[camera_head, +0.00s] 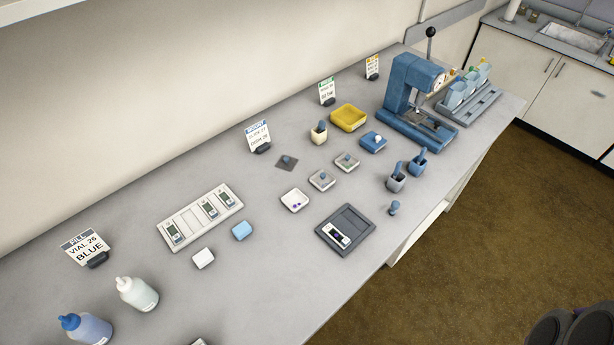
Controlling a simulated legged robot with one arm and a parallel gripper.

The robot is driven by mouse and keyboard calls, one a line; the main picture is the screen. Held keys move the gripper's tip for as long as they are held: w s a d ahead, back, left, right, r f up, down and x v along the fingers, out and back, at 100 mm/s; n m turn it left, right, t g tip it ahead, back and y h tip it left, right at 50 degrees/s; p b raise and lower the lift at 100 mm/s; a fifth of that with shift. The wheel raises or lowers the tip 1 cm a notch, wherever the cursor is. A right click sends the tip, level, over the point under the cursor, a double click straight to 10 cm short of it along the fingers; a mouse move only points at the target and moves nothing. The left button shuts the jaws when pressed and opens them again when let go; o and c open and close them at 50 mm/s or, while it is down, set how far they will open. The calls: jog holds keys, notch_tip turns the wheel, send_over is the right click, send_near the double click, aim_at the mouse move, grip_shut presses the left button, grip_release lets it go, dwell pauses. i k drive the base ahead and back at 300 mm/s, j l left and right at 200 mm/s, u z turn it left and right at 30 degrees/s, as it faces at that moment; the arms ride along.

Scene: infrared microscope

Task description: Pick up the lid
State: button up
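A blue square box (368,145) has a pale knob on top. An open white dish (291,203) holds something small and purple. The task does not say which lid is meant. I see no gripper in this view.
Bare bench surrounds the grey lid. Dark rounded shapes at bottom right seem mine.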

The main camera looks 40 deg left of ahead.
aim_at(285, 162)
jog(key=u, duration=1.75)
